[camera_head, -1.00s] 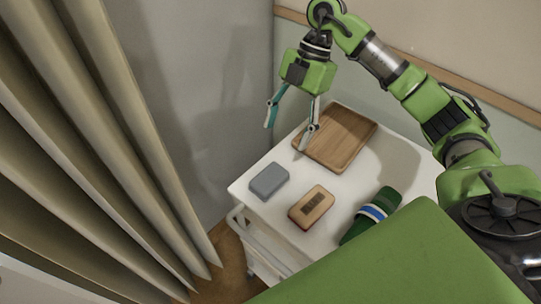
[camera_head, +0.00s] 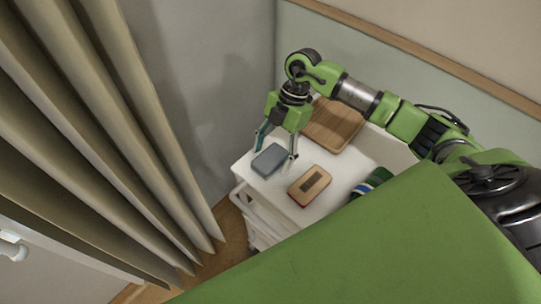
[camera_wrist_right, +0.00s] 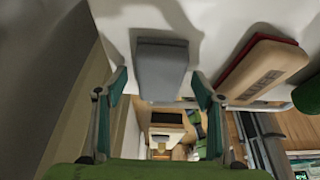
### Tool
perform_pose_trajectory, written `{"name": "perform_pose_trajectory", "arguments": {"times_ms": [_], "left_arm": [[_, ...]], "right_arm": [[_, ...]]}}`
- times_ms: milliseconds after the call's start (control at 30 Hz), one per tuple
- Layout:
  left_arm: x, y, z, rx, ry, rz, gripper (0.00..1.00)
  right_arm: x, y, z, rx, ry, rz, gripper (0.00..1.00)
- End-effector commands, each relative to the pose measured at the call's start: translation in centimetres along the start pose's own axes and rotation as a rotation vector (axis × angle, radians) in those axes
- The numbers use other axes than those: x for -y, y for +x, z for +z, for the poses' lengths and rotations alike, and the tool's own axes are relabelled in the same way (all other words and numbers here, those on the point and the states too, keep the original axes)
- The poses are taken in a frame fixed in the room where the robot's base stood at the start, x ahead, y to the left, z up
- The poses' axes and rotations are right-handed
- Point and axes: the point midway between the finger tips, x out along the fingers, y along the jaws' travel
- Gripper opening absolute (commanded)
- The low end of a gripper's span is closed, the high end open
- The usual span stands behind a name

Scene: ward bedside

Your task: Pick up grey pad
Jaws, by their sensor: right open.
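The grey pad (camera_head: 269,161) lies flat on the white cart top near its left corner. In the right wrist view the grey pad (camera_wrist_right: 162,66) is centred ahead, between and just beyond the open fingertips. My right gripper (camera_head: 275,149) is open above the pad, with one finger on either side of it in the head view. The same gripper (camera_wrist_right: 162,82) has its two teal fingertips spread wide and empty in the wrist view. I cannot tell whether a finger touches the pad. My left gripper is not in view.
A wooden brush-like block (camera_head: 310,186) lies just right of the pad. A wooden tray (camera_head: 336,125) sits behind, partly covered by my arm. A green rolled item with blue and white bands (camera_head: 372,184) lies further right. A pleated curtain (camera_head: 120,120) hangs at left.

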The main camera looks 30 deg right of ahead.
Motion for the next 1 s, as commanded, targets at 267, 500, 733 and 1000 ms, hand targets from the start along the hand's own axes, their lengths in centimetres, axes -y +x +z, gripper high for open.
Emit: {"name": "perform_pose_trajectory", "arguments": {"times_ms": [267,500,733,1000], "left_arm": [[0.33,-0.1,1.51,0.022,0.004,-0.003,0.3],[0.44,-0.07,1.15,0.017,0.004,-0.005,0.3],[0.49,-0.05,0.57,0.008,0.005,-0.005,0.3],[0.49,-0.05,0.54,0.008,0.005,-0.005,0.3]], "right_arm": [[0.0,0.41,0.02,0.0,-0.001,0.0,0.62],[0.01,0.48,0.07,0.0,-0.001,0.0,0.62],[0.0,0.75,0.19,0.0,-0.001,0.0,0.62],[-0.01,0.81,0.21,0.0,-0.001,0.001,0.62]]}}
